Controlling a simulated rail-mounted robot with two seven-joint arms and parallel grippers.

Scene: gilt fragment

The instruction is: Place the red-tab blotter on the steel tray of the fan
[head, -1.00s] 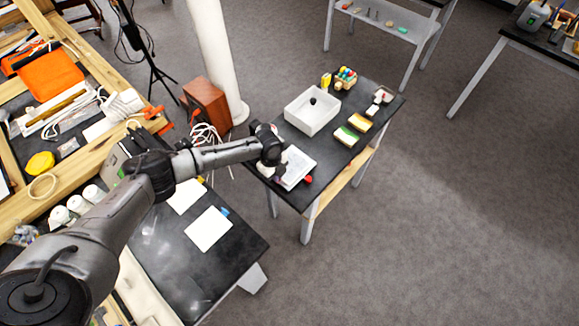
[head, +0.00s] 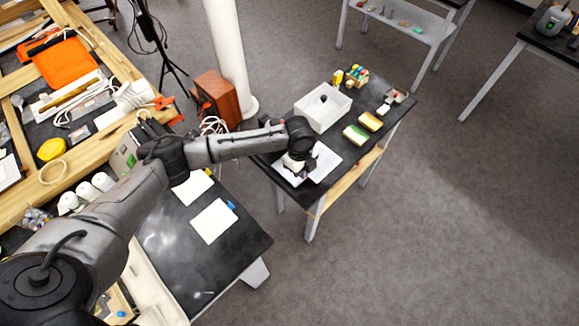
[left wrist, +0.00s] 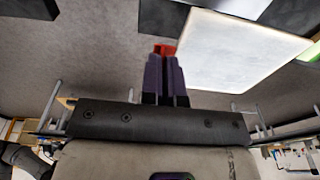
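The red-tab blotter (head: 325,163) is a white sheet at the near end of the far black table in the head view. In the left wrist view the blotter (left wrist: 235,55) fills the upper right, with its red tab (left wrist: 165,48) at the fingertips. My left gripper (head: 298,166) is over the sheet's left side; in the left wrist view its purple fingers (left wrist: 165,70) are close together on the tab. The tab is hidden in the head view. I cannot make out the fan or its steel tray with certainty. My right gripper is not in view.
A white bin (head: 322,108), sponges (head: 357,134) and a colourful rack (head: 357,75) stand farther along the far table (head: 377,152). A blue-tabbed white sheet (head: 213,222) lies on the nearer black table (head: 235,248). A white column (head: 230,60) and brown box (head: 216,97) stand behind.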

